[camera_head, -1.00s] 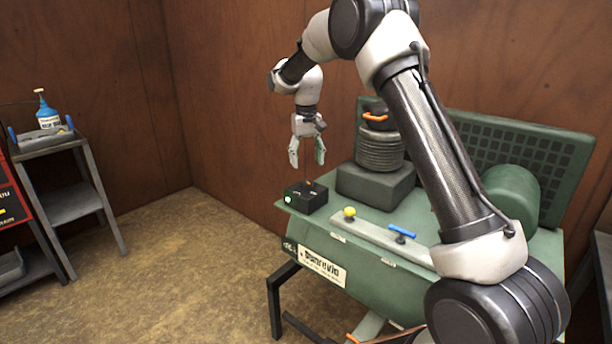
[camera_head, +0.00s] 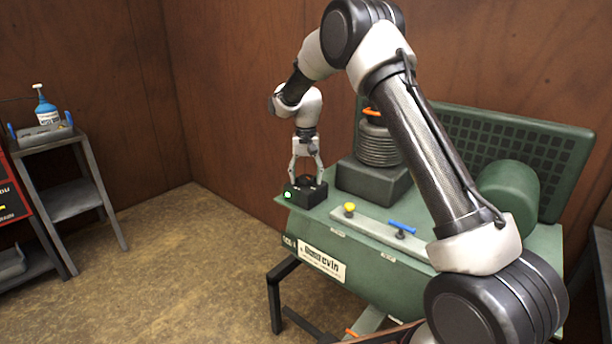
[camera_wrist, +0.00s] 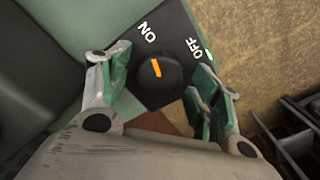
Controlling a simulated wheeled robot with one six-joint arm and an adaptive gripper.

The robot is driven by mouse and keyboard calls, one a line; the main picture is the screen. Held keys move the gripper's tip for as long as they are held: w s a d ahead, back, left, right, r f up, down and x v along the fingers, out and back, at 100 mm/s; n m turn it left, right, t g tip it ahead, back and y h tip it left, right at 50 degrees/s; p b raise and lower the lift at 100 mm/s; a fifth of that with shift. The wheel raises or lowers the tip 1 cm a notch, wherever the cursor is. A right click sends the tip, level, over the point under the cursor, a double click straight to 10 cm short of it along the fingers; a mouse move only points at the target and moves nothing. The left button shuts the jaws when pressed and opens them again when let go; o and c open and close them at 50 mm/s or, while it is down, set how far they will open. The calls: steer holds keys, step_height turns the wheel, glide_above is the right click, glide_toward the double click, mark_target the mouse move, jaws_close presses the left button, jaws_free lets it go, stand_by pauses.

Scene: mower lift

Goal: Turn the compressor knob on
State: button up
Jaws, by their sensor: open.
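The compressor's black switch box (camera_head: 311,197) sits on the near left corner of the green compressor (camera_head: 350,262). In the wrist view its round black knob (camera_wrist: 168,78) has an orange mark (camera_wrist: 155,67), which points up the picture, roughly at the ON label (camera_wrist: 148,32). The OFF label (camera_wrist: 195,47) is to the right. My gripper (camera_head: 306,178) points straight down at the box. In the wrist view my gripper (camera_wrist: 158,80) is open, one finger on each side of the knob, with gaps visible. Whether the fingertips touch the box is unclear.
A ribbed motor cylinder (camera_head: 376,146) on a block stands right of the box. A rail with a yellow knob (camera_head: 349,210) and a blue-handled valve (camera_head: 402,228) runs nearby. A grey stand (camera_head: 75,140) with a blue bottle (camera_head: 45,108) is far left. Floor between is clear.

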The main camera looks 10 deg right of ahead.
mark_target(306, 176)
steer(key=c, duration=1)
steer(key=n, duration=0.3)
steer(key=shift+n, duration=0.3)
steer(key=o, duration=1)
steer(key=shift+r, duration=0.1)
step_height(306, 176, up, 12)
